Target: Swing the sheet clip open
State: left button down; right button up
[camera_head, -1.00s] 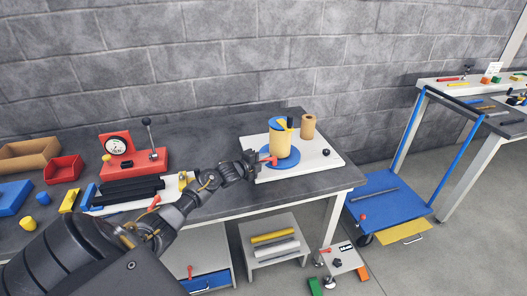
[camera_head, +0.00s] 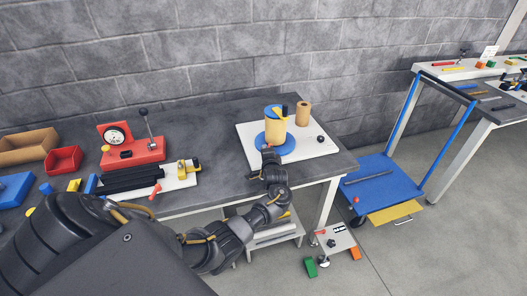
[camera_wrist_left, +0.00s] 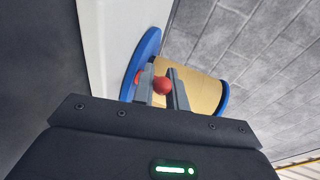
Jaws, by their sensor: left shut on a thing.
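The feed stand has a yellow roll (camera_head: 275,132) upright between blue discs on a white board (camera_head: 312,143). A yellow piece with a black end (camera_head: 281,114) sits at the roll's top; I cannot tell whether it is the sheet clip. A red ball knob (camera_wrist_left: 161,86) is beside the roll, low down near the larger blue disc (camera_wrist_left: 151,45). My left gripper (camera_head: 269,152) is at the near side of the stand. In the left wrist view its fingers (camera_wrist_left: 163,84) are shut on the red knob. The knob's stem is mostly hidden. My right gripper is not in view.
A tan cylinder (camera_head: 302,113) and a black knob (camera_head: 320,139) stand on the board right of the roll. A red gauge stand (camera_head: 131,151) and black strips (camera_head: 127,180) lie left. Bare dark bench (camera_head: 210,140) lies between. A blue cart (camera_head: 385,182) stands right.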

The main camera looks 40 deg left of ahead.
pick_arm(q)
jog(key=shift+w+d+n+g+y, duration=0.1)
jog(key=shift+d+n+g+y, duration=0.2)
jog(key=shift+n+g+y, duration=0.5)
jog(key=c, duration=1.8)
grip_release()
jog(key=shift+o, duration=0.5)
jog(key=shift+w, duration=0.1)
jog(key=v, duration=1)
jog(key=shift+d+r, duration=0.15)
jog(key=shift+d, duration=0.2)
